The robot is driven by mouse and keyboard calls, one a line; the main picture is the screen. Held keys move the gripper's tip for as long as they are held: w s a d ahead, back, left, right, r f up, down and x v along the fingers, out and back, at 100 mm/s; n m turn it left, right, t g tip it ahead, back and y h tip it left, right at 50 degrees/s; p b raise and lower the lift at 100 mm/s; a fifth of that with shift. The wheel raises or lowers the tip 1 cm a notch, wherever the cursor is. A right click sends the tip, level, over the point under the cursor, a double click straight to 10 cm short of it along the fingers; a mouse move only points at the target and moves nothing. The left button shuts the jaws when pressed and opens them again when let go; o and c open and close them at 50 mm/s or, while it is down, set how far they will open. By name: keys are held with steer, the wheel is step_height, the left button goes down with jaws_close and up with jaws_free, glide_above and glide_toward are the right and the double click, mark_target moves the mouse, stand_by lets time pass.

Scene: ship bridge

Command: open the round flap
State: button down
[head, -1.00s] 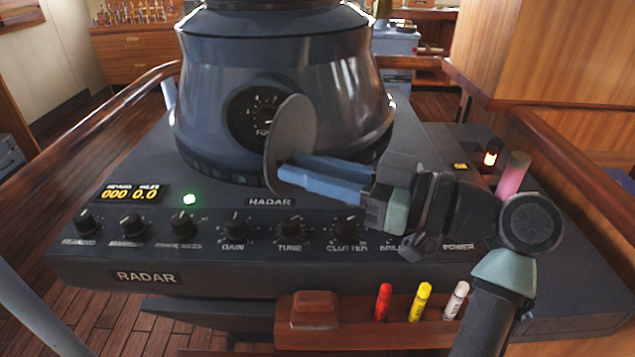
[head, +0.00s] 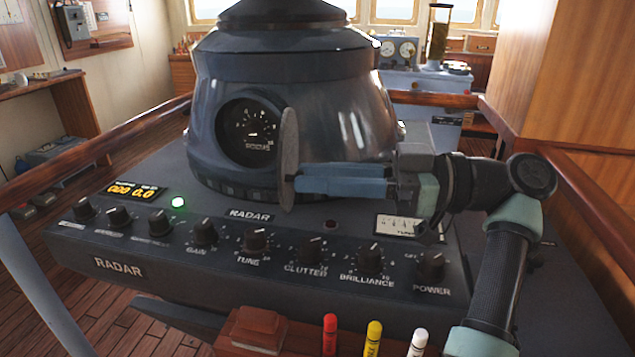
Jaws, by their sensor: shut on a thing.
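The round flap (head: 288,160) is a thin grey disc on the front of the dark radar housing (head: 340,115). It stands swung out, almost edge-on to the head view. To its left the round recess (head: 252,132) is uncovered, showing a dial marked FOCUS. My gripper (head: 296,180) comes in from the right, its blue fingers closed at the flap's lower right face. The flap hides the very fingertips, and its hinge cannot be made out.
The radar console's sloped panel (head: 240,240) has a row of black knobs below my gripper. A wooden holder with a red marker (head: 330,335), a yellow marker (head: 373,338) and a white marker (head: 418,343) is at the front. Wooden handrails (head: 100,150) flank the console.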

steer(key=shift+w+d+n+g, duration=0.2)
steer(key=shift+n+g, duration=0.1)
steer(key=shift+g, duration=0.2)
steer(key=c, duration=0.8)
jaws_free()
steer(key=shift+o, duration=0.2)
steer(key=d+b, duration=0.1)
steer(key=d, duration=0.6)
steer(key=shift+d, duration=0.3)
